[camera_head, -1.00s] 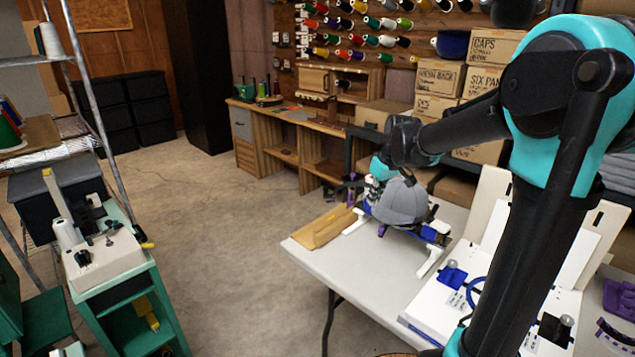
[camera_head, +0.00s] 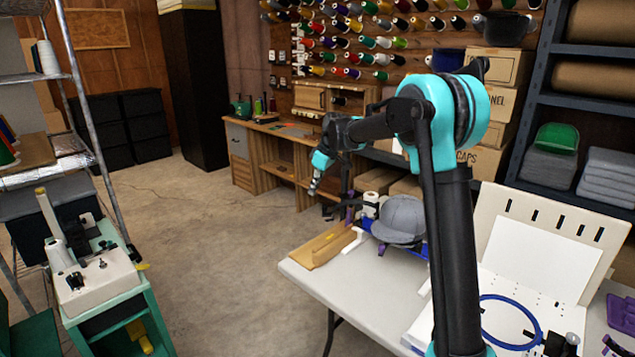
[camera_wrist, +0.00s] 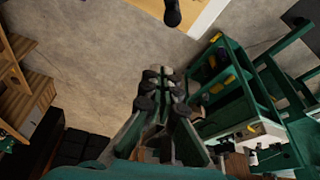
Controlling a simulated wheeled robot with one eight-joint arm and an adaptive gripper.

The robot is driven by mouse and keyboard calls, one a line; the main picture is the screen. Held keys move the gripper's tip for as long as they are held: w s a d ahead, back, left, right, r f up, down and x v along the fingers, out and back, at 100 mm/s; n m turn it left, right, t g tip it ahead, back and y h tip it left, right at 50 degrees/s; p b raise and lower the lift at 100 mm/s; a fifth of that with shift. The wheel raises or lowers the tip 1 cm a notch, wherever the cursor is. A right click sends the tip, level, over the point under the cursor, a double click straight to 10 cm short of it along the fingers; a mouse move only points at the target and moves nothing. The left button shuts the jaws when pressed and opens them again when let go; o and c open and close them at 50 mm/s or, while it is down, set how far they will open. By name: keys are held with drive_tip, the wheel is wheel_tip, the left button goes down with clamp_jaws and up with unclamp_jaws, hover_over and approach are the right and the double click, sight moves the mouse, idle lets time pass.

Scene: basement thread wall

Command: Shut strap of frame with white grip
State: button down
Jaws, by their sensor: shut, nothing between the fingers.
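A grey cap (camera_head: 403,216) sits on a holder at the back of the white table (camera_head: 330,283). Blue and purple parts show under and beside the cap. These parts are too small to tell whether one is a frame strap or has a white grip. My gripper (camera_head: 314,188) hangs in the air left of the cap, beyond the table's back left edge, pointing down. Its fingers are shut and empty. In the wrist view, the closed fingers (camera_wrist: 160,82) are over the bare floor, with nothing between them.
A wooden block (camera_head: 322,247) lies at the table's left edge. A blue hoop (camera_head: 510,322) lies on a white board at the front right. A green cart (camera_head: 120,315) stands left, and a wooden workbench (camera_head: 270,160) stands behind. Concrete floor between them is clear.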

drive_tip(key=shift+s+d+f, duration=0.15)
drive_tip(key=shift+d+f, duration=0.25)
drive_tip(key=shift+f, duration=0.3)
drive_tip(key=shift+s+d+f, duration=0.2)
drive_tip(key=shift+d+f, duration=0.2)
drive_tip(key=shift+f, duration=0.25)
drive_tip(key=shift+s+d+f, duration=0.15)
drive_tip(key=shift+d+f, duration=0.25)
drive_tip(key=shift+f, duration=0.3)
drive_tip(key=shift+s, duration=0.1)
